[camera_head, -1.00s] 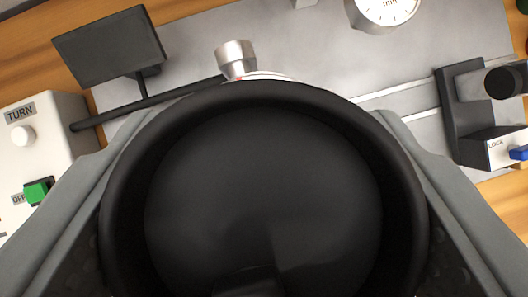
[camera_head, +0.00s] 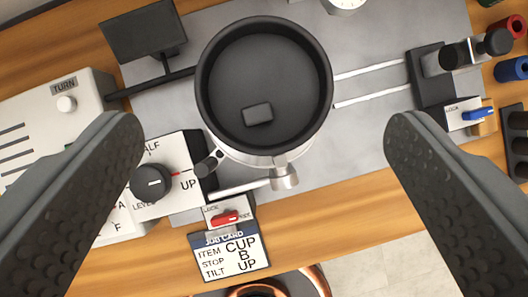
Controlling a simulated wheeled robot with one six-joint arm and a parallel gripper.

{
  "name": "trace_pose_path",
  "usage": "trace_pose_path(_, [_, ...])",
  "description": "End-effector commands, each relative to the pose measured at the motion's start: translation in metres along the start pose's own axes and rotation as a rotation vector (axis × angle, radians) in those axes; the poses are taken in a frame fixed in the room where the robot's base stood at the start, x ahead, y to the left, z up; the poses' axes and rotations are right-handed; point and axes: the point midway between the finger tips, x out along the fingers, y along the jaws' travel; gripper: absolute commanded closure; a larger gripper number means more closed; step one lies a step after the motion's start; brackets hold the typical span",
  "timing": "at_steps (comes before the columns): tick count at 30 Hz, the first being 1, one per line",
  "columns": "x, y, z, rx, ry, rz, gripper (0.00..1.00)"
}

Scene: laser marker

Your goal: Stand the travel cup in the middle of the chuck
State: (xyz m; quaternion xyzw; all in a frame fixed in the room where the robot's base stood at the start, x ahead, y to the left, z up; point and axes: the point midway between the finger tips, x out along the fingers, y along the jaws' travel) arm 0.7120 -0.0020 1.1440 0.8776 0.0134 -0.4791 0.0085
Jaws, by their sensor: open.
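My gripper (camera_head: 265,128) is open, one grey finger on each side, well apart from the cup.
A black panel (camera_head: 143,35) is upper left. A LOCK block with a blue lever (camera_head: 478,113) is right. A job card (camera_head: 228,252) reads CUP, B, UP.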

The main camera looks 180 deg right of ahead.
Motion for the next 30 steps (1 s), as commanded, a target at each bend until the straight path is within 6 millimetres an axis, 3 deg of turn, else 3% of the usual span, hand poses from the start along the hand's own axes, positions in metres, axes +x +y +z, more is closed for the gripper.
trace_pose_path(7, [-0.030, 0.000, 0.000, 0.000, 0.000, 0.000, 0.16])
trace_pose_path(20, [-0.039, 0.000, 0.002, 0.000, 0.007, 0.000, 0.16])
trace_pose_path(26, [-0.062, -0.002, 0.027, 0.003, 0.102, 0.006, 0.16])
trace_pose_path(30, [-0.084, -0.003, 0.056, 0.006, 0.211, 0.012, 0.16])
